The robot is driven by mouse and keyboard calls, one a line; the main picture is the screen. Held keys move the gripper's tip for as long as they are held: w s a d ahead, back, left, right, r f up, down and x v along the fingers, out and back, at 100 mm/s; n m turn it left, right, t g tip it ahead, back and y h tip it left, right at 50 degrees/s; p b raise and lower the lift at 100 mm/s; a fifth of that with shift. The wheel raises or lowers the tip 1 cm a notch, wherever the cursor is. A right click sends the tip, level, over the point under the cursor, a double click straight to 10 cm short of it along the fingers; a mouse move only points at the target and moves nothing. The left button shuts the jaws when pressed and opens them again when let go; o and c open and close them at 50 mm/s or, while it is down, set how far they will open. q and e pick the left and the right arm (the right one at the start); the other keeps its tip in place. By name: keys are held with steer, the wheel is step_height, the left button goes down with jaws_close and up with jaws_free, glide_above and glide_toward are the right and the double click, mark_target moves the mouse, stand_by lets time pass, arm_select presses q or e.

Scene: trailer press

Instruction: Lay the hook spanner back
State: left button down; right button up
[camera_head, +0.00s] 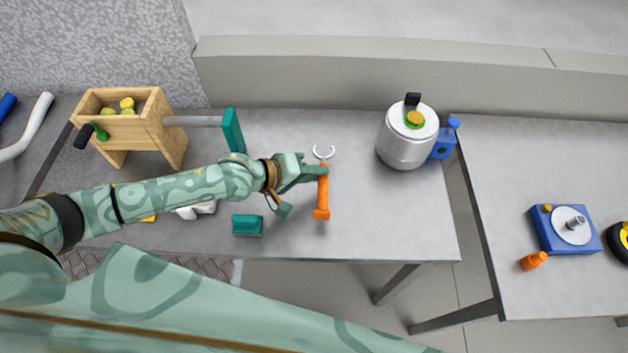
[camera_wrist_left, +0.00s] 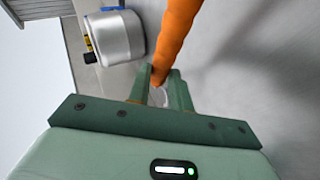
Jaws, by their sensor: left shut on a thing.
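The hook spanner (camera_head: 322,195) has an orange handle and a pale, curved hook at its far end. My left gripper (camera_head: 320,171) is shut on it near the hook end, over the grey table (camera_head: 420,225). The handle points toward the near edge of the table. In the left wrist view the orange handle (camera_wrist_left: 177,35) rises from between the fingers of my left gripper (camera_wrist_left: 160,92). I cannot tell whether the spanner touches the table. My right gripper is not in view.
A teal block (camera_head: 247,225) lies left of the spanner. A wooden box (camera_head: 155,135) on legs stands at the back left, a metal pot (camera_head: 402,150) at the back right. Table right of the spanner is clear. A second table (camera_head: 500,190) holds a blue device (camera_head: 553,240).

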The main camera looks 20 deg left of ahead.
mark_target(312, 189)
arm_select(q)
steer(key=f, duration=0.2)
steer(key=w+f+b, duration=0.1)
steer(key=f, duration=0.1)
steer(key=shift+a+b, duration=0.2)
steer(key=shift+b, duration=0.1)
steer(key=shift+s+r, duration=0.1)
steer(key=c, duration=1.3)
jaws_free()
steer(key=shift+o, duration=0.2)
steer(key=shift+f+b, duration=0.5)
steer(key=p+v, duration=0.1)
steer(key=v, duration=0.2)
steer(key=p+v, duration=0.2)
steer(key=v, duration=0.1)
steer(key=shift+a+r, duration=0.1)
steer(key=shift+r, duration=0.35)
steer(key=p+v, duration=0.1)
steer(key=v, duration=0.9)
steer(key=shift+p, duration=0.3)
